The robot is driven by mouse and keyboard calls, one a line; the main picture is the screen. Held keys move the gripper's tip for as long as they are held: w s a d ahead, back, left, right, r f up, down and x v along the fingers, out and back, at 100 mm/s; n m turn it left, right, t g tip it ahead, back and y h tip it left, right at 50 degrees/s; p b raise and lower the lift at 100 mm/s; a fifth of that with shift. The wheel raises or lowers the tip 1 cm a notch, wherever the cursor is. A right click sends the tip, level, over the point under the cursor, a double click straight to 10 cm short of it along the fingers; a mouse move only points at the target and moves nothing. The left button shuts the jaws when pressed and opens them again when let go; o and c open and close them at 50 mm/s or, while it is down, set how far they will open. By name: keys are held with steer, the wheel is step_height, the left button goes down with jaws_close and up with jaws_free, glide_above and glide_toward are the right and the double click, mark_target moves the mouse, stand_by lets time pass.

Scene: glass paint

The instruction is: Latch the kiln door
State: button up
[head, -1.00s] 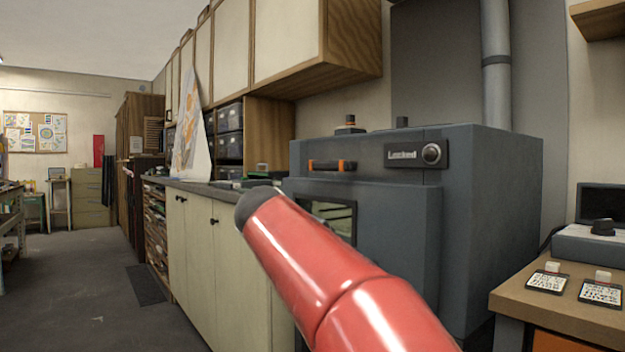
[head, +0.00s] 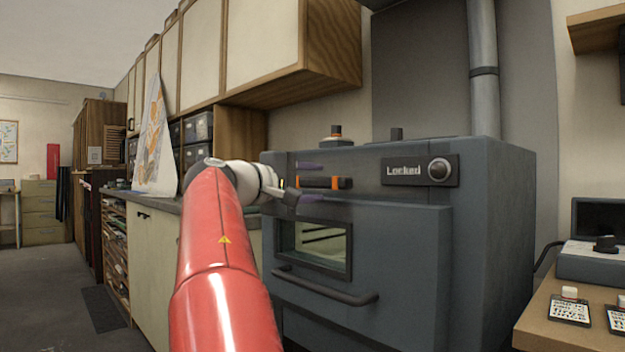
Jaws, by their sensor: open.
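The grey kiln (head: 490,240) stands at right centre with its door (head: 405,250) shut against the body, as far as I can see. The door has a small window (head: 322,245) and a dark bar handle (head: 325,290). Above the door is the latch (head: 345,183), a black bar with orange bands, lying level. A panel marked "Locked" (head: 405,172) has a round grey lamp, which looks unlit. My gripper (head: 308,182) is open at the latch's left part, with purple fingertips above and below it. I cannot tell whether they touch it.
A counter with cream cupboards (head: 155,250) runs left of the kiln, and wall cabinets (head: 262,45) hang above. A wooden bench (head: 560,335) with a grey device (head: 590,262) stands at the right. The floor (head: 45,300) at left is clear.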

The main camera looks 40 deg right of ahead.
steer(key=shift+d, duration=0.35)
jaws_close()
